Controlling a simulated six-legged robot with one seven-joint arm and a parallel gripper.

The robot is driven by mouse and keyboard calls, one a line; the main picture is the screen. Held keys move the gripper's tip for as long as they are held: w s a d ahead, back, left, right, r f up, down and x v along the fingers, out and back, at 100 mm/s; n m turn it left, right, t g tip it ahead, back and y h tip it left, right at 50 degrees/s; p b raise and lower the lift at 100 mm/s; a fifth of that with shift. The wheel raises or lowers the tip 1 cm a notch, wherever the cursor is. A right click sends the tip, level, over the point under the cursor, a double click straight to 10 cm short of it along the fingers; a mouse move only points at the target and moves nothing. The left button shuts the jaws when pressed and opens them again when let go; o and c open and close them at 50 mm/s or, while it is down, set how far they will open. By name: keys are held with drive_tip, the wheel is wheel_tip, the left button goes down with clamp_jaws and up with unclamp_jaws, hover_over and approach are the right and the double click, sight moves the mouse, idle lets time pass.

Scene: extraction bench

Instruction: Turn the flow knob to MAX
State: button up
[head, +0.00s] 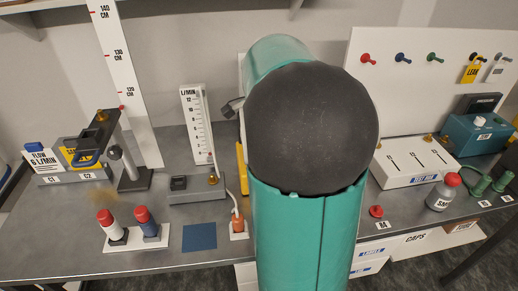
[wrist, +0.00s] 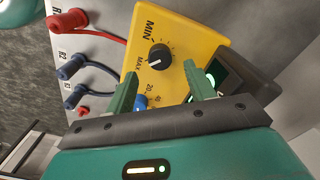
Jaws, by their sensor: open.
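The flow knob (wrist: 158,57) is a round black dial on a yellow box (wrist: 190,38) in the wrist view. MIN and MAX are printed beside it, and a small white mark shows on its lower left, on the side of the MAX print. My gripper (wrist: 161,68) is open, with its two green fingers on either side of the line to the knob. The knob shows between and just beyond the fingertips; I cannot tell whether they touch it. In the head view my arm hides the knob, and only a yellow edge (head: 242,168) shows.
In the wrist view a red plug (wrist: 68,20) and blue plugs (wrist: 68,70) with cables sit left of the box. A dark device with a green light (wrist: 212,78) is at the right. In the head view a flow gauge (head: 197,120) stands left of my arm.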

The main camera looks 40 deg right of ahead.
wheel_tip(320, 180, up, 9)
drive_tip(key=shift+r, duration=0.15)
idle(0.5)
